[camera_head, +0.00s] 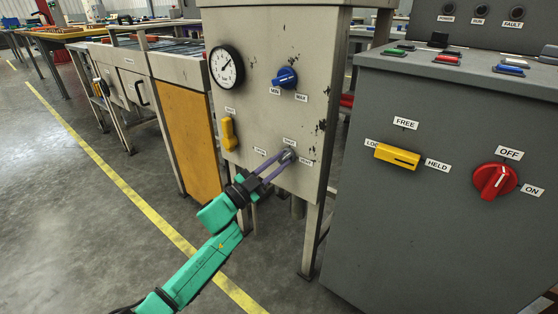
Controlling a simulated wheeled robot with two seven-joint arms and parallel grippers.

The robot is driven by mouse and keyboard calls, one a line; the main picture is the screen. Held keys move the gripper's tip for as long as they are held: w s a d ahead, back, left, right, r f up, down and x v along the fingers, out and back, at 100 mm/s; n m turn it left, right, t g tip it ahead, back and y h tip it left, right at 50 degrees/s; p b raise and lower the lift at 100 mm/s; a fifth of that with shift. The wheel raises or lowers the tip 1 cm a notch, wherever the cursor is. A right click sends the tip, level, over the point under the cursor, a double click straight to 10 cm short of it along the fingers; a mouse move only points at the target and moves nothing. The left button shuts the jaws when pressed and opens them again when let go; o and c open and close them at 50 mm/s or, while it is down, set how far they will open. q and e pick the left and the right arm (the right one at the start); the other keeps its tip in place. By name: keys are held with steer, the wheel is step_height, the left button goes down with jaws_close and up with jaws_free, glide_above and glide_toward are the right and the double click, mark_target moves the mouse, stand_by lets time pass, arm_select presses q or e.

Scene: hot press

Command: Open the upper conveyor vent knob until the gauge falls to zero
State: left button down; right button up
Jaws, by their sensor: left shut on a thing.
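The grey press cabinet (262,112) stands in the middle, its front panel facing me. A round white gauge (226,66) with a black rim is at its upper left. Its needle seems to point up and right, but the scale is too small to read. My left gripper (285,158) has its purple fingers shut on a small grey knob (290,154) low on the panel, among small labels too blurred to read surely. The fingers partly hide this knob, so its angle is unclear. My right gripper is not in view.
A blue MIN/MAX knob (285,78) and a yellow handle (228,134) sit above the held knob. A dark grey console (440,230) at right has a yellow FREE/HELD lever (397,156) and a red OFF/ON knob (494,181). Open floor (60,220) lies left.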

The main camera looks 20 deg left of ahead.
arm_select(q)
steer(key=m+g, duration=0.1)
steer(key=m, duration=0.1)
steer(key=m+p, duration=0.1)
steer(key=m, duration=0.1)
steer(key=shift+a+r+m+g+h, duration=0.1)
steer(key=shift+m+g+h, duration=0.3)
steer(key=m+g+p, duration=0.1)
steer(key=m, duration=0.2)
steer(key=shift+r+m+g+p, duration=0.1)
steer(key=shift+m+g+p, duration=0.5)
steer(key=shift+m, duration=0.3)
steer(key=shift+m+p, duration=0.4)
steer(key=shift+m, duration=0.6)
steer(key=shift+m+g+y, duration=0.3)
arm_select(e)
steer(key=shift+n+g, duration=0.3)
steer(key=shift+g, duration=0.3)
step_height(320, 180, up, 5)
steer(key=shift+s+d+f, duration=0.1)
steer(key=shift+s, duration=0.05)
arm_select(q)
steer(key=c, duration=0.8)
jaws_free()
steer(key=shift+o, duration=0.2)
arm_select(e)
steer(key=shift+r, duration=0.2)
